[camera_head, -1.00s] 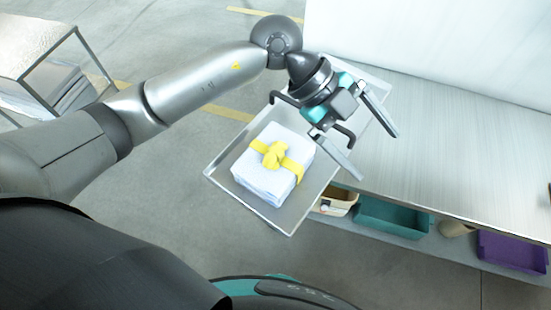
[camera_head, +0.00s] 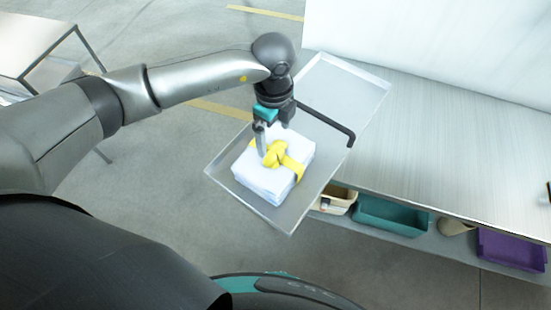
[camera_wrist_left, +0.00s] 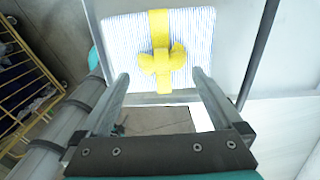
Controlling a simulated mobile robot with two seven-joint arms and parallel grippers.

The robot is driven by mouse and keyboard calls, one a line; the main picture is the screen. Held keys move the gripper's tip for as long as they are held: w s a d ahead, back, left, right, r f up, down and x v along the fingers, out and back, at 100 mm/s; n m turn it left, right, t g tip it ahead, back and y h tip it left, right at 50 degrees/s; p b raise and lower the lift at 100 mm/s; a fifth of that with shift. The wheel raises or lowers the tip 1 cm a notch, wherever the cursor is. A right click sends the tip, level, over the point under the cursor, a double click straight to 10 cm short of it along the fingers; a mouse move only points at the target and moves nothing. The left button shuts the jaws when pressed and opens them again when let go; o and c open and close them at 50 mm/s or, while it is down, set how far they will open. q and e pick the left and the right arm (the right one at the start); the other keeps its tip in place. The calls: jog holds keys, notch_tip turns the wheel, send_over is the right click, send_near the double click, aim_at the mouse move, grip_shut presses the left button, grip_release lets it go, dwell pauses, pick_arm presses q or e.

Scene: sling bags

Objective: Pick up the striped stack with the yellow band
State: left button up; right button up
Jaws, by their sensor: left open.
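The striped stack (camera_head: 265,183) is white and light blue, with a yellow band (camera_head: 277,154) knotted on top. It lies on a metal tray (camera_head: 345,88). My left gripper (camera_head: 262,150) is above the far side of the stack, pointing down, with one finger in front of the band. In the left wrist view the stack (camera_wrist_left: 198,50) with its yellow knot is at the top centre, beyond the fingertips. The open fingers of my left gripper (camera_wrist_left: 160,82) stand apart with nothing between them. My right gripper is not in view.
A metal table (camera_head: 450,150) stands at the right, with a teal bin (camera_head: 390,216), a purple bin (camera_head: 512,250) and a beige bin (camera_head: 338,200) below it. Another metal table (camera_head: 30,35) is at the upper left. A yellow wire basket (camera_wrist_left: 25,85) shows in the left wrist view.

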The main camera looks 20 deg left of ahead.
aim_at(276, 147)
pick_arm(q)
jog(key=shift+w+d+f, duration=0.1)
jog(key=shift+d+f, duration=0.05)
jog(key=shift+f, duration=3.05)
jog(key=shift+r, duration=0.1)
grip_shut()
